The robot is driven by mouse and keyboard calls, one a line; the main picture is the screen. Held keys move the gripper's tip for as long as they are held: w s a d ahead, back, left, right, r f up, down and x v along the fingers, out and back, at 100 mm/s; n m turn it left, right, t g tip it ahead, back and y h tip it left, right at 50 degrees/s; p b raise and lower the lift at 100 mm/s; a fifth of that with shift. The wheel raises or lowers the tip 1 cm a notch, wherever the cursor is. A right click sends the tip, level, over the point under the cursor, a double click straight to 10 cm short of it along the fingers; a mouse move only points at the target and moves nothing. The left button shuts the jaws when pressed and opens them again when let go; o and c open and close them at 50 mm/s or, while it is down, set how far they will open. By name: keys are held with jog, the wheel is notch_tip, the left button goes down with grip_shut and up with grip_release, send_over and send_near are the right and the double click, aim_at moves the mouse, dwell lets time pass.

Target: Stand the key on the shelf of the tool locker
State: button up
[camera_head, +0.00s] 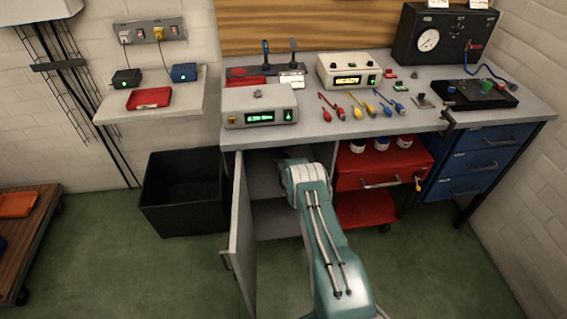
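The grey tool locker (246,220) is under the left part of the workbench. Its door (240,235) stands open toward me. A shelf (275,207) shows inside, partly hidden by my teal and white arm. My arm reaches forward into the locker opening, and my gripper is out of sight beyond the arm's front end. I cannot make out the key on the visible part of the shelf. Whether my gripper holds it cannot be seen.
The open door stands close left of my arm. A red drawer cabinet (382,165) with several jars stands just right of it. The workbench top (330,128) above holds instruments and coloured leads. A black bin (183,195) stands left, with green floor in front.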

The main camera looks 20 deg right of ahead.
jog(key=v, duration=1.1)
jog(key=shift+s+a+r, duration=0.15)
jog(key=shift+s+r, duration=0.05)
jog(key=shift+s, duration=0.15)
